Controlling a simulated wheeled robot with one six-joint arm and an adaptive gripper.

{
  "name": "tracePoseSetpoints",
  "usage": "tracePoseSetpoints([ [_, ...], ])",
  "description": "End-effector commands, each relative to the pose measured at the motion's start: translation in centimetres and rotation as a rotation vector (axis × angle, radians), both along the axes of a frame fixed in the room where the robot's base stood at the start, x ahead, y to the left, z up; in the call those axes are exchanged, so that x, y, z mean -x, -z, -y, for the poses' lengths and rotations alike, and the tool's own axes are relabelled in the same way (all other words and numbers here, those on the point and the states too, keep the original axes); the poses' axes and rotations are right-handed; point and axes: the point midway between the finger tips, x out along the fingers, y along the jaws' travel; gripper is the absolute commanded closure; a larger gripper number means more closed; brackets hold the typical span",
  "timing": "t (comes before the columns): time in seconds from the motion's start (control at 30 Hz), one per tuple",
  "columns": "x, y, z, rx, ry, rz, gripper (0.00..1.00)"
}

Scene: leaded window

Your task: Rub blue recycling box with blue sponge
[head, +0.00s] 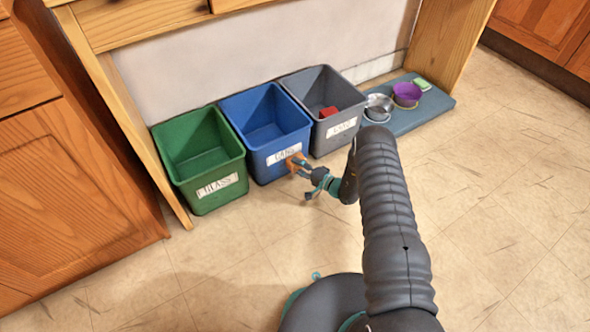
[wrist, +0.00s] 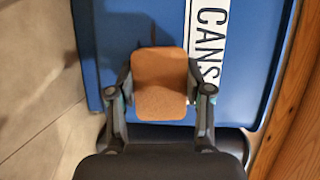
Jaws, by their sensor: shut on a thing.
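The blue recycling box (head: 265,172) stands between a green and a grey box, with a white CANS label on its front. Its blue front fills much of the wrist view (wrist: 105,65). My gripper (head: 300,166) is shut on an orange-brown sponge (wrist: 160,84), not a blue one. The sponge (head: 294,160) is in front of the box's front wall, at the right part of the label. In the wrist view it overlaps the label's left edge. I cannot tell whether it touches the wall. No blue sponge shows.
The green GLASS box (head: 208,200) is on the left. The grey box (head: 340,136) on the right holds a red thing (head: 328,112). Metal bowls (head: 378,108), a purple bowl (head: 406,94) and a green item (head: 422,84) are on a blue-grey mat (head: 425,113). Open floor lies in front.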

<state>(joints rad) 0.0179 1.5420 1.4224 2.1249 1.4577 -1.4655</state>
Motion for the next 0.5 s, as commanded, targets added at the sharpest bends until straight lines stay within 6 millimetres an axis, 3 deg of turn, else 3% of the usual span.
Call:
tracePoseSetpoints([
  [0.27, 0.0, -0.1, -0.5, 0.0, -0.002, 0.0, 0.78],
  [0.5, 1.1, -0.1, -2.1, 0.002, -0.007, 0.0, 0.77],
])
